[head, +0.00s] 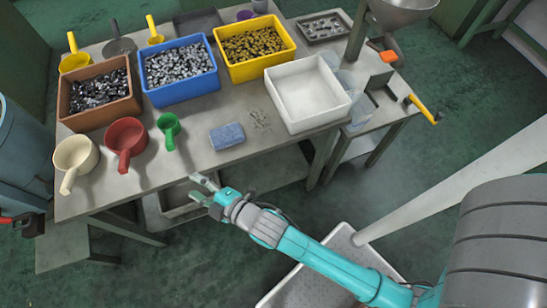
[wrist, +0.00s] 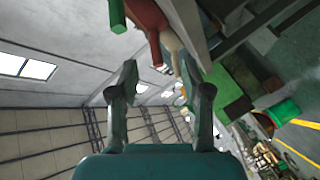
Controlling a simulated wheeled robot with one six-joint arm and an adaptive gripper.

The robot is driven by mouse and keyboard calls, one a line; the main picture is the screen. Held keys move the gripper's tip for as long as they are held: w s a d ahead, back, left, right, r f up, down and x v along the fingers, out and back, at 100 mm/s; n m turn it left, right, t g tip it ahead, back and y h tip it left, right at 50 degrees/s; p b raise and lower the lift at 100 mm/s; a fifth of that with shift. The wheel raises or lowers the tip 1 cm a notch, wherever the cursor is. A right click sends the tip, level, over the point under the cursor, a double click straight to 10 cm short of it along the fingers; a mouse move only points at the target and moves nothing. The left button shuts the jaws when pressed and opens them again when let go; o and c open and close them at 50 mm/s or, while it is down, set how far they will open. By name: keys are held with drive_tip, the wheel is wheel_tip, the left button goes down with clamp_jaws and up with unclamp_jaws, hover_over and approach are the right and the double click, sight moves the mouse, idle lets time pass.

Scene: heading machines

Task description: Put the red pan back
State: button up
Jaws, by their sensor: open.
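The red pan (head: 126,137) stands upright on the table's front part, its handle pointing toward the front edge. It stands between a cream pan (head: 76,156) on its left and a small green scoop (head: 168,128) on its right. My gripper (head: 203,188) is open and empty, just off the table's front edge, to the right of the red pan and apart from it. In the wrist view my gripper's fingers (wrist: 160,90) are spread with nothing between them. The red pan (wrist: 145,15) shows beyond them at the top, partly cut off.
Brown (head: 99,98), blue (head: 179,71) and yellow (head: 254,48) bins of small metal parts stand behind. A blue sponge (head: 227,136) and a white tray (head: 307,92) lie to the right. Yellow scoops (head: 75,60) are at the back left. The table front around the sponge is fairly clear.

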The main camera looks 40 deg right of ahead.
drive_tip(key=s+d+m+h, duration=0.1)
drive_tip(key=s+d+m, duration=0.2)
drive_tip(key=s+d, duration=0.35)
drive_tip(key=s+d+m+h, duration=0.1)
drive_tip(key=s+d+m, duration=0.2)
drive_tip(key=s, duration=0.6)
drive_tip(key=s+d+r+m+h, duration=0.1)
drive_tip(key=s+d+r+m, duration=0.1)
drive_tip(key=s, duration=0.5)
drive_tip(key=s+d+r+m+h, duration=0.2)
drive_tip(key=s+r+m, duration=0.3)
drive_tip(key=s, duration=0.3)
drive_tip(key=shift+s+d+m, duration=0.15)
drive_tip(key=shift+d+m, duration=0.4)
drive_tip(key=shift+m, duration=0.05)
